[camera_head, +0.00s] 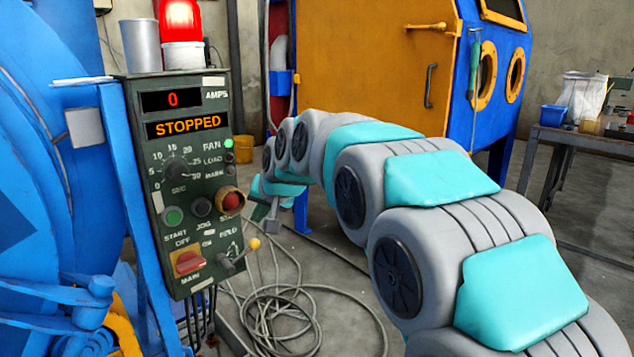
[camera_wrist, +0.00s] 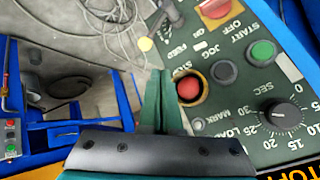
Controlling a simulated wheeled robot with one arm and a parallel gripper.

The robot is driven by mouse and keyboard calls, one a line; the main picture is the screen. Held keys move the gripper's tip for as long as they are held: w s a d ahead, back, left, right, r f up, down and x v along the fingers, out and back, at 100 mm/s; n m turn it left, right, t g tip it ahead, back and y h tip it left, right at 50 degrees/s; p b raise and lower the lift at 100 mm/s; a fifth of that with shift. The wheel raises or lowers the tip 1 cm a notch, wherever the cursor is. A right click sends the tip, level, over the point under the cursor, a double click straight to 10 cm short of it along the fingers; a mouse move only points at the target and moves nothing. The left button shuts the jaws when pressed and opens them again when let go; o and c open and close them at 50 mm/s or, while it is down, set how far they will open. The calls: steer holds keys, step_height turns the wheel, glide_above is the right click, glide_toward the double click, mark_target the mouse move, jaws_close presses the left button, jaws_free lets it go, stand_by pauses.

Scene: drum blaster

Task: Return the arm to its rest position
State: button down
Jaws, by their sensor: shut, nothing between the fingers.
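My arm (camera_head: 400,205), grey with teal pads, reaches from the lower right back towards the control panel (camera_head: 190,240). My gripper (camera_head: 268,212) is to the right of the panel, near the red stop button (camera_head: 232,201). In the wrist view my gripper's green fingers (camera_wrist: 158,100) are shut and empty, just beside that red button (camera_wrist: 190,90); I cannot tell whether they touch it. The panel's display reads STOPPED (camera_head: 184,128) and the amps display shows 0. The red lamp (camera_head: 181,22) on top looks lit.
The blue drum machine (camera_head: 45,170) stands left of the panel. An orange-doored blue cabinet (camera_head: 365,65) is behind my arm. Loose cable (camera_head: 285,310) lies on the floor below. A table (camera_head: 590,140) with a blue box (camera_head: 553,115) stands at the right.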

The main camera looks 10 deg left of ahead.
steer(key=s+d+f+g+h+p, duration=0.15)
steer(key=s+d+f, duration=0.25)
steer(key=s+d, duration=0.55)
steer(key=s+d+f+g+h, duration=0.2)
steer(key=s+d+f, duration=0.35)
steer(key=d, duration=0.75)
steer(key=s+d+f+g, duration=0.1)
steer(key=s+d, duration=0.3)
steer(key=s, duration=0.5)
steer(key=s+d+f+m+g+h, duration=0.1)
steer(key=s+d+f+g, duration=0.1)
steer(key=s+d, duration=0.3)
steer(key=s+d+f+g+h+p, duration=0.1)
steer(key=s+d+f, duration=0.2)
steer(key=s, duration=1)
steer(key=shift+d, duration=0.7)
